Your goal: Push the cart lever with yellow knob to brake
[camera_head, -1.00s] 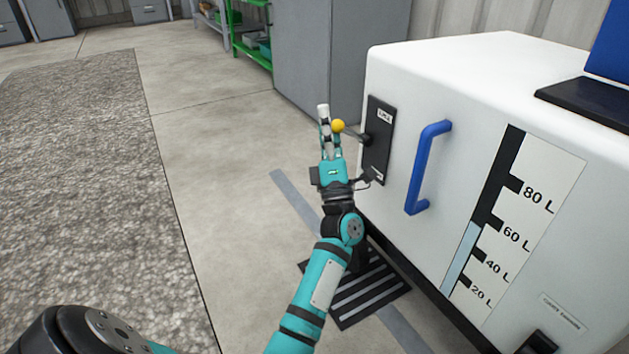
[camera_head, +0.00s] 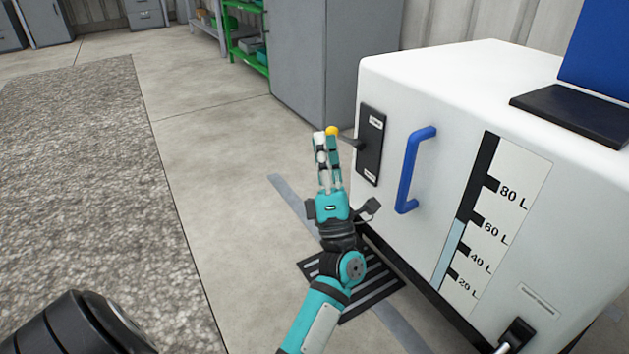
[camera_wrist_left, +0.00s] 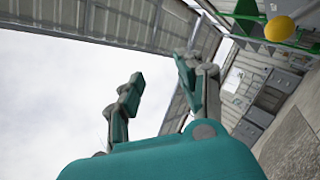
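The lever's yellow knob (camera_head: 332,131) sits on a thin dark rod (camera_head: 348,141) that sticks out from a black panel (camera_head: 370,145) on the white cart (camera_head: 440,80). The panel has small labels near its top and bottom; I cannot read them. My left gripper (camera_head: 326,139) points up and away, with its fingertips just below and beside the knob. I cannot tell whether they touch it. In the left wrist view the two fingers (camera_wrist_left: 161,72) stand apart with nothing between them, and the knob (camera_wrist_left: 279,28) shows at the upper right, outside them. My right gripper is not in view.
A blue handle (camera_head: 411,170) and a litre scale (camera_head: 480,220) are on the cart's front. A floor grate (camera_head: 375,295) lies under my left arm. A grey cabinet (camera_head: 325,55) and a green shelf (camera_head: 245,45) stand behind. Floor left of the cart is clear.

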